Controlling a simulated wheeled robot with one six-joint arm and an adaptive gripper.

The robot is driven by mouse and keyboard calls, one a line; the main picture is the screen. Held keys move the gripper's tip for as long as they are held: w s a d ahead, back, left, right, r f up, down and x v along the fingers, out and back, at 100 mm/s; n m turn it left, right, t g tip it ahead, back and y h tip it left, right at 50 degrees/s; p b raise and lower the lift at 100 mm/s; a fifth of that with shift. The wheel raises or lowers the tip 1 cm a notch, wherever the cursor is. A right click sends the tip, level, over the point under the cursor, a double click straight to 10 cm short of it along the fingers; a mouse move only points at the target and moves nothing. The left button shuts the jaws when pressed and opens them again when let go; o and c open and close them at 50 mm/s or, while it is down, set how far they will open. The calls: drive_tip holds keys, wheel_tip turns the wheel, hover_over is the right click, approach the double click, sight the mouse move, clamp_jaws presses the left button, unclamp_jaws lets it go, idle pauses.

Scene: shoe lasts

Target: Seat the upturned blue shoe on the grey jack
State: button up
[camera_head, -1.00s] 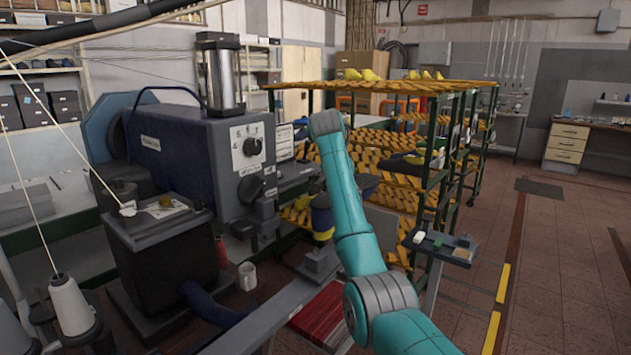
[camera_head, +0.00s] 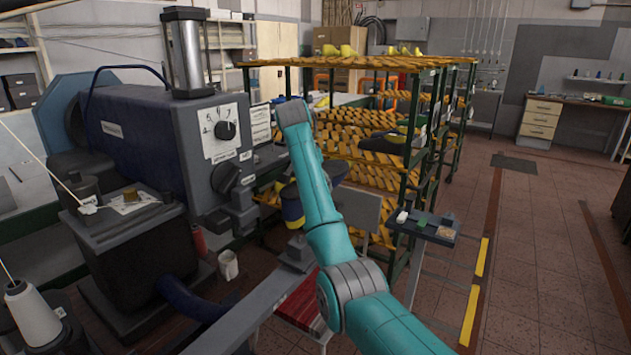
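A dark blue object with a yellow lower band (camera_head: 292,208), probably the upturned blue shoe, shows just left of my teal arm. The arm hides part of it. Below it stands a small grey block-like post (camera_head: 297,250), which may be the grey jack. I cannot tell whether the two touch or whether the blue object is held. My arm rises from the bottom right to a grey joint near the picture's middle. My gripper is hidden behind the arm or out of view.
A big blue machine (camera_head: 140,140) with dials fills the left. A green rack (camera_head: 290,130) of yellow lasts stands behind the arm. A small dark tray (camera_head: 425,228) with blocks is right of the arm. Tiled floor on the right is open.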

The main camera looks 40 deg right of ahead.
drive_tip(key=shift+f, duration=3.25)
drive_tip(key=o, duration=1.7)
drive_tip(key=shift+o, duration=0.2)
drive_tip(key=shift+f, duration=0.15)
